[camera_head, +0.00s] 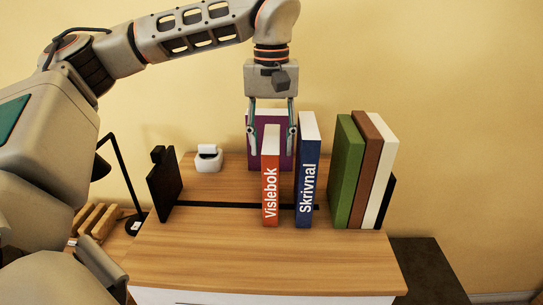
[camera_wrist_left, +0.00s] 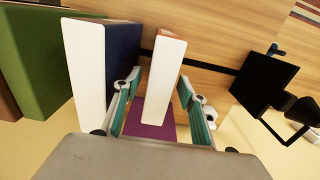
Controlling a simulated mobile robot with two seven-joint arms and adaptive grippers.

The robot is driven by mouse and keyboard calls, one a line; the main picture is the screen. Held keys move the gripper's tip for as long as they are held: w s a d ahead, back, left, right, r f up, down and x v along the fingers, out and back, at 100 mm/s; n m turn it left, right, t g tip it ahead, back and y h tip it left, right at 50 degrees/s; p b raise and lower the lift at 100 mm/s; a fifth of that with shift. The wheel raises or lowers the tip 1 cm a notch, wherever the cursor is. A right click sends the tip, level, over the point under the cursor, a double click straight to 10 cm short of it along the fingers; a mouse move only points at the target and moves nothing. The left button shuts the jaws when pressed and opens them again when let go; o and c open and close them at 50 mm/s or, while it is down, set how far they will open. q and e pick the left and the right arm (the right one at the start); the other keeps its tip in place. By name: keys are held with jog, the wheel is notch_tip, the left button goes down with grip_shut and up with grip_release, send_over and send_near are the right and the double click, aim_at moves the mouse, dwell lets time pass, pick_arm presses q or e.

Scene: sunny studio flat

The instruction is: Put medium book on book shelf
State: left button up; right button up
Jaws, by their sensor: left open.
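An orange-red book labelled Vislebok (camera_head: 270,190) stands upright on the wooden top, left of a taller blue book labelled Skrivnal (camera_head: 308,170). My left gripper (camera_head: 272,145) points down, open, over the orange-red book. In the left wrist view its teal-padded fingers (camera_wrist_left: 161,106) are on either side of that book's white page edge (camera_wrist_left: 165,75), with gaps visible. The blue book (camera_wrist_left: 120,55) is just outside one finger. A purple book (camera_head: 268,130) stands behind, partly hidden by the gripper and the orange-red book. Which book is the medium one is not clear.
Green (camera_head: 345,165), brown (camera_head: 367,165) and white (camera_head: 383,165) books stand together at the right. A black upright plate (camera_head: 163,185) stands at the left. A small white item (camera_head: 208,160) and a black lamp (camera_head: 125,185) are nearby. The wooden top's front (camera_head: 250,260) is clear.

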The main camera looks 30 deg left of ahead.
pick_arm(q)
notch_tip(320, 180, up, 8)
dwell(0.8)
